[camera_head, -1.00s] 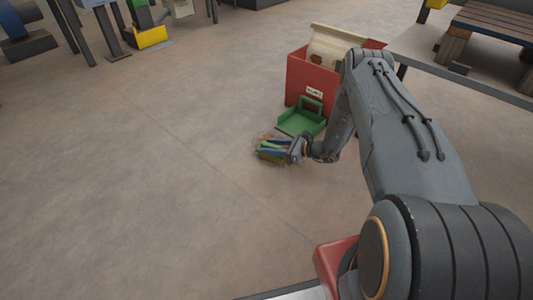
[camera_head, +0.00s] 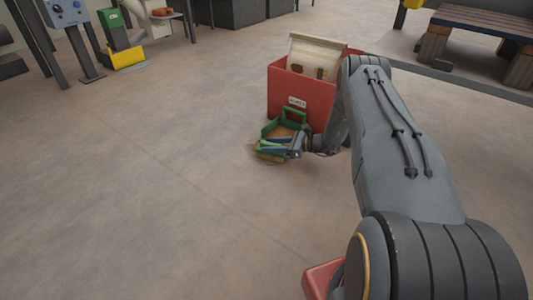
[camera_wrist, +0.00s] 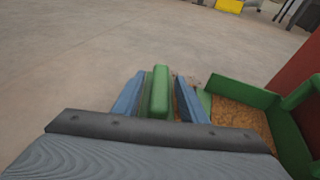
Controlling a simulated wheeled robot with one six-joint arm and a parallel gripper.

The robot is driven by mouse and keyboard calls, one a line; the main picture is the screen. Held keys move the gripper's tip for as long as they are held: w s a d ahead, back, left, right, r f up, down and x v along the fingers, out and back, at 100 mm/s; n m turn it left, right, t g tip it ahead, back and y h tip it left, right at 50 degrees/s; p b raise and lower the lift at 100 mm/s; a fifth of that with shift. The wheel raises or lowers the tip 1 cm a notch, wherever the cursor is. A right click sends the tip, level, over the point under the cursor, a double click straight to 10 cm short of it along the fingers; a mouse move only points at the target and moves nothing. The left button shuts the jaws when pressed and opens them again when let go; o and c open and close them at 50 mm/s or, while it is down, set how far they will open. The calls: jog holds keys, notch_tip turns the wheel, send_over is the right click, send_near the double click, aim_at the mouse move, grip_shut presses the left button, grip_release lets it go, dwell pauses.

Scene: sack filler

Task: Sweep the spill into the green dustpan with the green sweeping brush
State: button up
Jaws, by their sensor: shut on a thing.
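The green dustpan (camera_head: 290,122) lies on the floor against the front of a red bin. In the wrist view the dustpan (camera_wrist: 240,92) is at the right, with brown grainy spill (camera_wrist: 242,118) covering much of its floor. My gripper (camera_head: 283,145) is low over the floor at the dustpan's open side. It is shut on the green sweeping brush (camera_head: 266,148), whose green block (camera_wrist: 160,92) shows between my two blue fingers in the wrist view. The brush's bristles are mostly hidden. A faint brown trace of spill (camera_head: 254,146) shows on the floor beside the brush.
The labelled red bin (camera_head: 290,97) stands right behind the dustpan, with a cream sack (camera_head: 318,58) in it. The floor to the left is clear.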

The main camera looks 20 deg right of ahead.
jog(key=shift+w+d+f+b, duration=0.1)
jog(key=shift+w+d+b, duration=0.9)
jog(key=shift+d, duration=0.2)
notch_tip(320, 180, up, 3)
jog(key=shift+s+a+f+p, duration=0.1)
jog(key=shift+s+f+p, duration=0.1)
jog(key=shift+p, duration=0.7)
jog(key=shift+r+p, duration=0.65)
jog(key=shift+r, duration=0.4)
